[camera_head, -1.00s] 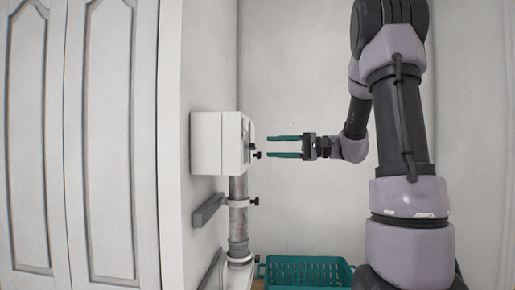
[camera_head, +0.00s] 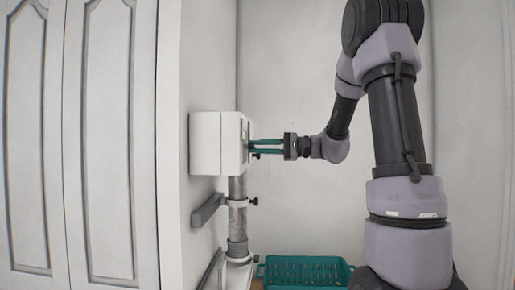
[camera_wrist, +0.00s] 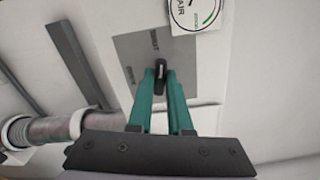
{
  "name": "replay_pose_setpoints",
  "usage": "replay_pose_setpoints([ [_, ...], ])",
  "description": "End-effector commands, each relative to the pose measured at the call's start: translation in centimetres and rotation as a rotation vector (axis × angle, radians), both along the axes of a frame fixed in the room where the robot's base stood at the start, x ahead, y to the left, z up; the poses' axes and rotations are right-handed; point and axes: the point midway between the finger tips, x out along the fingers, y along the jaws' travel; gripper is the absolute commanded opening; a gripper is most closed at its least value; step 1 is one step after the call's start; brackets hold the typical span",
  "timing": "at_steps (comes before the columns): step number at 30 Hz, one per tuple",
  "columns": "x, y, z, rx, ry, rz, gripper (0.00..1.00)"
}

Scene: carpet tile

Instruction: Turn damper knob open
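The damper knob (camera_wrist: 161,71) is a small dark lever on a grey plate (camera_wrist: 128,48) with printed lettering, seen in the wrist view. The plate sits on the face of a white box (camera_head: 207,143) fixed to the wall. My gripper (camera_wrist: 162,76) has its two teal fingers drawn close together, with the knob between their tips. The head view shows my gripper (camera_head: 251,146) reaching the box from the right; there the fingertips hide the knob.
A round gauge label (camera_wrist: 195,12) with a green arc is beside the plate. A metal pipe (camera_head: 237,220) with a clamp runs down below the box. A grey bar (camera_head: 208,209) sticks out of the wall. A teal basket (camera_head: 304,271) lies below.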

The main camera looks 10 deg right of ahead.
Motion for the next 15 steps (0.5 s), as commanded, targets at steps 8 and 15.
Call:
replay_pose_setpoints([
  [8,-0.02,-0.02,-0.04,0.013,0.044,0.000,0.00],
  [15,-0.02,-0.02,-0.04,0.058,0.183,0.000,0.00],
])
